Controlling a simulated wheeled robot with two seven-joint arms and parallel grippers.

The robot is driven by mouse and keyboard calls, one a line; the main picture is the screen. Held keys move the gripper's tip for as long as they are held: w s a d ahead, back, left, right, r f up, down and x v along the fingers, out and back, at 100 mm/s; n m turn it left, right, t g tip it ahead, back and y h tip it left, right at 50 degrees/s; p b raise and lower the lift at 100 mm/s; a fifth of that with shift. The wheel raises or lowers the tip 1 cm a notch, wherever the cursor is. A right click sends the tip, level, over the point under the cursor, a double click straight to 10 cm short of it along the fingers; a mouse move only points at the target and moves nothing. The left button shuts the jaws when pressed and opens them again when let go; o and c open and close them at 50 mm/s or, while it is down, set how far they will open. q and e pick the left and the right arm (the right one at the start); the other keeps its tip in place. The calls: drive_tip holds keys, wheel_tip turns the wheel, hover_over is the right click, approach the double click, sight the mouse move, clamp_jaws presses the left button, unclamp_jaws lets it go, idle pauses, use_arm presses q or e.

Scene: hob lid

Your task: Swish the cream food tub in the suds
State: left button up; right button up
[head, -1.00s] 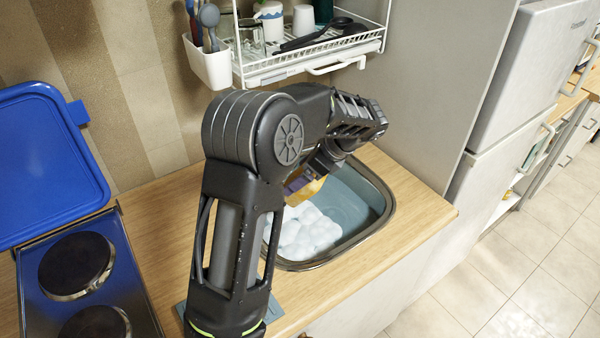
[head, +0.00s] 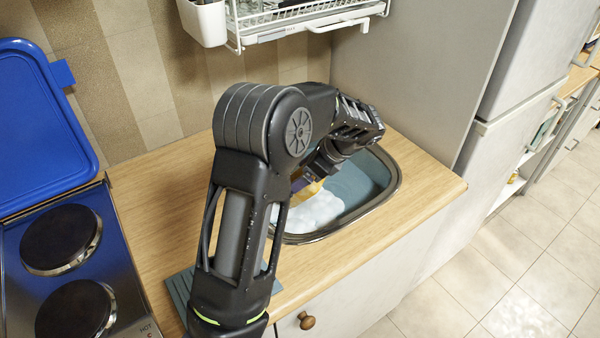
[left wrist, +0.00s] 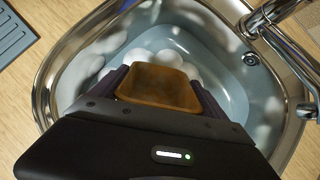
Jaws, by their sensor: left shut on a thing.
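My left gripper (left wrist: 160,92) is shut on the food tub (left wrist: 158,86), holding it by its two opposite sides. The tub's inside looks brown-orange in the left wrist view. In the head view only a small yellowish part of the tub (head: 310,189) shows beneath my left gripper (head: 307,183), as my arm hides the rest. The tub is over the sink (head: 385,197), by the white suds (head: 318,210). The suds also show behind the tub in the left wrist view (left wrist: 168,58). Whether the tub touches the suds or water is unclear. My right gripper is out of view.
A metal tap (left wrist: 270,22) stands at the sink's edge in the left wrist view. A white dish rack (head: 300,20) hangs on the wall above. The hob (head: 75,265) with its raised blue lid (head: 40,135) is at left. A grey-blue mat (head: 180,290) lies on the worktop.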

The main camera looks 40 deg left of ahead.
use_arm(q)
drive_tip(key=shift+f+b, duration=1.9)
drive_tip(key=shift+f, duration=2)
drive_tip(key=shift+w+d+r, duration=0.1)
drive_tip(key=shift+w+d, duration=0.1)
drive_tip(key=shift+w, duration=0.35)
drive_tip(key=shift+w+d+p, duration=0.15)
drive_tip(key=shift+w+p, duration=0.1)
drive_tip(key=shift+w, duration=0.3)
drive_tip(key=shift+w+d+p, duration=0.15)
drive_tip(key=shift+w+p, duration=0.1)
drive_tip(key=shift+w, duration=0.3)
drive_tip(key=shift+s+a, duration=0.25)
drive_tip(key=shift+s, duration=0.6)
drive_tip(key=shift+s+a, duration=0.25)
drive_tip(key=shift+s, duration=0.6)
drive_tip(key=shift+w, duration=0.15)
